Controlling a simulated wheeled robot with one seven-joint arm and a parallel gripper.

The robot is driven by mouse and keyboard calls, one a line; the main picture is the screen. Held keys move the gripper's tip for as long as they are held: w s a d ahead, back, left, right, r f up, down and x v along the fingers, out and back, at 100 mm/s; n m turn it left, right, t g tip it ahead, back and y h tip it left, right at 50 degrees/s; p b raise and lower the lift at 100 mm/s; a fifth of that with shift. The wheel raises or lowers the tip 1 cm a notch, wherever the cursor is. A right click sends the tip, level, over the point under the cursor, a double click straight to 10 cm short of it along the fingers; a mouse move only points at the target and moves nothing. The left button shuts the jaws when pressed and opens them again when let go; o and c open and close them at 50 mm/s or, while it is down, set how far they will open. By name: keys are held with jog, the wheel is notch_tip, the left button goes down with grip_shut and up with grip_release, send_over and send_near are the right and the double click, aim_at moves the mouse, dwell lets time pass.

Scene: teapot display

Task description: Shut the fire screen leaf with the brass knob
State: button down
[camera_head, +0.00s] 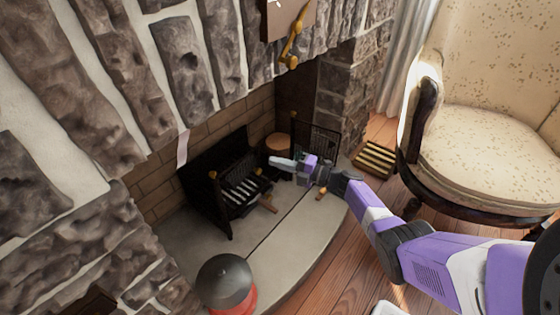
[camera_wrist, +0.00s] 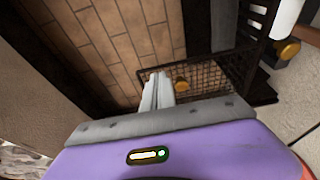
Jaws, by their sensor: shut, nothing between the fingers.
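A black mesh fire screen leaf (camera_head: 322,143) stands at the right side of the hearth in the head view, partly behind my gripper (camera_head: 276,162). In the wrist view the mesh leaf (camera_wrist: 210,76) lies just beyond my fingers, with a round brass knob (camera_wrist: 182,84) on it. My gripper (camera_wrist: 157,78) is shut and empty, its white fingertips just left of the knob in the picture. I cannot tell whether they touch the mesh. A dark panel (camera_head: 212,178) stands at the left of the hearth.
A black grate (camera_head: 240,190) sits on the hearth stone (camera_head: 300,232). A grey-lidded red container (camera_head: 226,280) stands at the front. A slatted wooden piece (camera_head: 375,158) and a cream armchair (camera_head: 485,130) are at the right. Stone walls surround the opening.

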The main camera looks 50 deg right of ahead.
jog(key=s+d+b, duration=0.2)
jog(key=d+b, duration=0.2)
jog(key=d, duration=0.5)
jog(key=shift+s+d, duration=0.2)
jog(key=shift+s, duration=0.05)
jog(key=shift+s, duration=0.1)
